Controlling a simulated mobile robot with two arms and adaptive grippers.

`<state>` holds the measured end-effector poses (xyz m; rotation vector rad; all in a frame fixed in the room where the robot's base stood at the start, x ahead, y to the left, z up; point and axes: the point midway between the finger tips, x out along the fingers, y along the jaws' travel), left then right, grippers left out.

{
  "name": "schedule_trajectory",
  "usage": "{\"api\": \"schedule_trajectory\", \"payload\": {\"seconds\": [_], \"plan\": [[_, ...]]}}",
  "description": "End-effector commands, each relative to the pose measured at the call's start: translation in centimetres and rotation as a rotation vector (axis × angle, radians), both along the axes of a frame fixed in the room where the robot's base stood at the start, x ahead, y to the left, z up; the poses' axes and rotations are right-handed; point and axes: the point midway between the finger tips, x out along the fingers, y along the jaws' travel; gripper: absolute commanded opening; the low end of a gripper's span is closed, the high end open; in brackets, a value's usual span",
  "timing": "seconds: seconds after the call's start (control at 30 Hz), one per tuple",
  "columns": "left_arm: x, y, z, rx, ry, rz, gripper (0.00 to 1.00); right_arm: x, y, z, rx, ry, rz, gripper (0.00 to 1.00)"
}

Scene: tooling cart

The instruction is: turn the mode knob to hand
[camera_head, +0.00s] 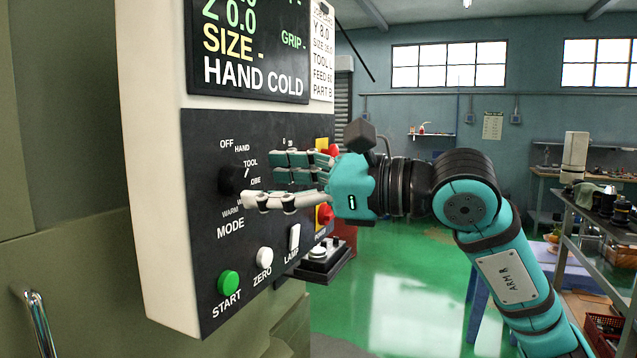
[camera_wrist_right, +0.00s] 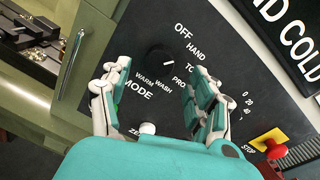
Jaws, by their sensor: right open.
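The black mode knob (camera_head: 233,180) sits on the dark control panel (camera_head: 203,270), ringed by the labels OFF, HAND, TOOL, PROBE, WASH and WARM, with MODE below. Its white pointer mark aims up and right, roughly toward TOOL. My right gripper (camera_head: 257,182) is open in front of the panel, just right of the knob. In the right wrist view the knob (camera_wrist_right: 153,60) shows between and beyond the spread fingers of my right gripper (camera_wrist_right: 160,67), apart from both. My left gripper is out of view.
The screen (camera_head: 250,50) above reads HAND COLD. Below the knob are a green START button (camera_head: 229,283), a white ZERO knob (camera_head: 264,257) and a LAMP switch (camera_head: 294,237). A red stop button (camera_wrist_right: 275,149) lies right of my fingers. A metal handle (camera_head: 38,320) stands at lower left.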

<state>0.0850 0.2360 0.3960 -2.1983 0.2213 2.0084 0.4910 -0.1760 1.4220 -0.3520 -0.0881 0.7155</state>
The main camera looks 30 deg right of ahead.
Motion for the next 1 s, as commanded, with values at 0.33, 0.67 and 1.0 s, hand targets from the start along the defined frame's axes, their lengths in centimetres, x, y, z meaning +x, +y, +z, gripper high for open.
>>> {"api": "schedule_trajectory", "payload": {"seconds": [0.33,0.67,1.0], "plan": [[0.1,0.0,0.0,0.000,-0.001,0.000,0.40,-4.9,-4.6,0.1,-0.001,0.004,-0.006,0.62],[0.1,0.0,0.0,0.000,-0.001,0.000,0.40,-6.1,-5.3,0.3,-0.001,-0.001,0.000,0.62],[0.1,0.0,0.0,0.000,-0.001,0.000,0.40,-6.1,-5.3,0.3,-0.001,-0.001,0.000,0.62]]}}
